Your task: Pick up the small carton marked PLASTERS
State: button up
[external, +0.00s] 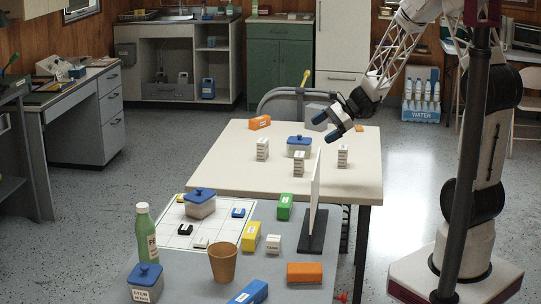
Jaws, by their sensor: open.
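Several small white cartons stand on the cream table (230,165): a left carton (262,150), a middle carton (299,164) and a right carton (342,156). Each has dark print too small to read, so I cannot tell which is marked PLASTERS. Another small white carton (273,245) stands on the nearer grey table. My gripper (331,124) is open and empty above the right part of the cream table, above and to the left of the right carton.
A blue-lidded tub (298,146) stands among the cartons, with an orange box (260,122) and a grey box (316,114) behind. An upright white panel (316,200) on a dark base stands on the near table, among bottle, cup and coloured boxes. The cream table's left side is clear.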

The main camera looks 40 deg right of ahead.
aim_at(299, 159)
jog(key=w+d+f+m+t, duration=0.1)
jog(key=w+d+f+m, duration=0.1)
jog(key=w+f+m, duration=0.1)
jog(key=w+d+f+m+t, duration=0.2)
jog(key=w+f+m, duration=0.1)
jog(key=f, duration=0.3)
jog(key=w+d+f+m+t+h, duration=0.1)
jog(key=w+d+f+m, duration=0.1)
jog(key=w+f+m, duration=0.1)
jog(key=shift+w+d+f+t, duration=0.2)
jog(key=shift+w+f+t, duration=0.1)
jog(key=shift+w+f, duration=0.3)
jog(key=shift+s+f, duration=0.1)
jog(key=shift+x, duration=1.3)
jog(key=shift+a, duration=0.1)
jog(key=shift+x, duration=2.55)
jog(key=shift+f, duration=0.15)
